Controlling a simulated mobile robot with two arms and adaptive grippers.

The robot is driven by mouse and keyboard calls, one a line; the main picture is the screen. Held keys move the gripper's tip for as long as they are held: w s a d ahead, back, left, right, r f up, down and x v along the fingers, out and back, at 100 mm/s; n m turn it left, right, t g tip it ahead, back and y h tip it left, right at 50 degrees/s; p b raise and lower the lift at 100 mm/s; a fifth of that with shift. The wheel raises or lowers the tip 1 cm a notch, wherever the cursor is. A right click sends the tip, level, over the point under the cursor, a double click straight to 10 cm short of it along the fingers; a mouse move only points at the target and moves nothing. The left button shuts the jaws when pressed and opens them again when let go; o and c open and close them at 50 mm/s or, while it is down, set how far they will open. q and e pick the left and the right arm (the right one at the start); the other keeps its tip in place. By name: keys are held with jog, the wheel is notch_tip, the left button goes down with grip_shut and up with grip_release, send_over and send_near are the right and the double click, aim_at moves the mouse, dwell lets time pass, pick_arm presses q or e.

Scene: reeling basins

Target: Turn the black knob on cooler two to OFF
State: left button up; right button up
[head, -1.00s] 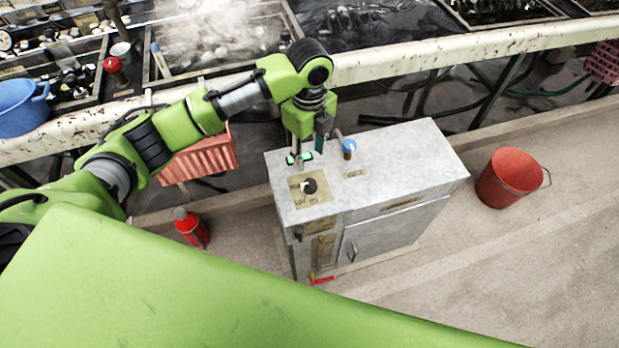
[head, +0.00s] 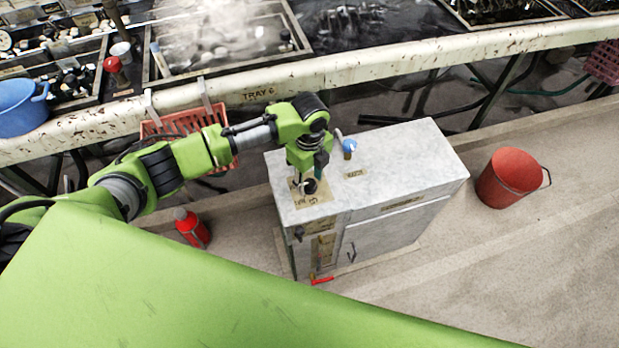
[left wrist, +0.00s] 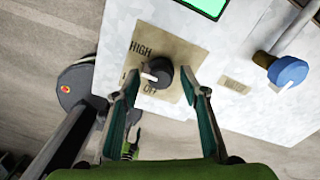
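The black knob (head: 311,187) is on a tan label plate (head: 318,200) on top of the grey cooler cabinet (head: 405,165). In the left wrist view the knob (left wrist: 160,71) has a white pointer aimed left, near a partly hidden label starting with L. HIGH is above it and OFF (left wrist: 150,89) just below. My left gripper (head: 308,186) is over the knob, fingers pointing down. In the left wrist view its fingers (left wrist: 160,80) are open on either side of the knob, with gaps visible. Contact cannot be told. My right gripper is not in view.
A blue water knob (head: 349,146) with a pipe stands behind on the same top. A red bucket (head: 508,178) is right of the cabinet, a red bottle (head: 191,227) left. An orange crate (head: 185,122) and long basin rim (head: 420,58) lie behind.

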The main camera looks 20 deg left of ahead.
pick_arm(q)
jog(key=c, duration=1.1)
